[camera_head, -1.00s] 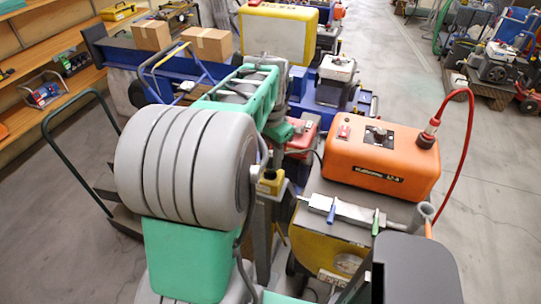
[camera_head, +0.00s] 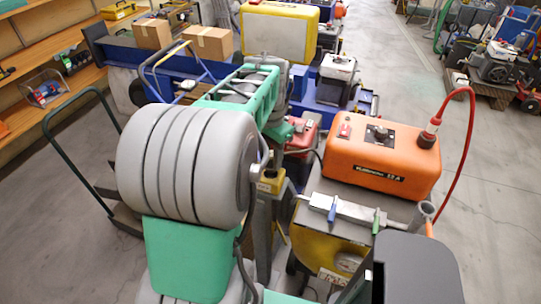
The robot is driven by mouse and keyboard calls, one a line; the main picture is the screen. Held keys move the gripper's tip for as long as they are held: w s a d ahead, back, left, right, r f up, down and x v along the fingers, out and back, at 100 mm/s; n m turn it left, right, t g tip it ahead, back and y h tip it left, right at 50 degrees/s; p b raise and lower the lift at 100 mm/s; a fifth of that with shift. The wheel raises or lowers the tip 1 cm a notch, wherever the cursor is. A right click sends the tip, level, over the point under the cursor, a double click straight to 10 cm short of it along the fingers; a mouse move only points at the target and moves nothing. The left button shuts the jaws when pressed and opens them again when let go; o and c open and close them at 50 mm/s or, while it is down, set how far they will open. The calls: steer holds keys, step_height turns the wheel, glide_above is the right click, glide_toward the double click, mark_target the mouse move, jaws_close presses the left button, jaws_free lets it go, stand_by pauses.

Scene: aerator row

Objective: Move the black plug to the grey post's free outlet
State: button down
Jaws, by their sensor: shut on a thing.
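My green and grey arm fills the left middle of the head view. Its jaws do not show: they are hidden behind or beyond my arm links, so what they hold is not visible. I cannot make out the black plug. A grey upright (camera_head: 264,235) with a small yellow and black piece (camera_head: 270,182) on top stands just right of my arm's big joint. I cannot tell whether it is the grey post, and no free outlet shows clearly.
An orange machine (camera_head: 383,160) with a red hose (camera_head: 468,150) stands at right, beside a yellow drum-like machine (camera_head: 325,252). A green-railed cart (camera_head: 50,145) stands at left. Cardboard boxes (camera_head: 212,43) sit on a blue bench behind.

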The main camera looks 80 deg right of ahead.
steer(key=shift+f+b, duration=1.2)
steer(key=shift+f, duration=0.8)
steer(key=c, duration=0.8)
jaws_free()
steer(key=shift+r, duration=0.1)
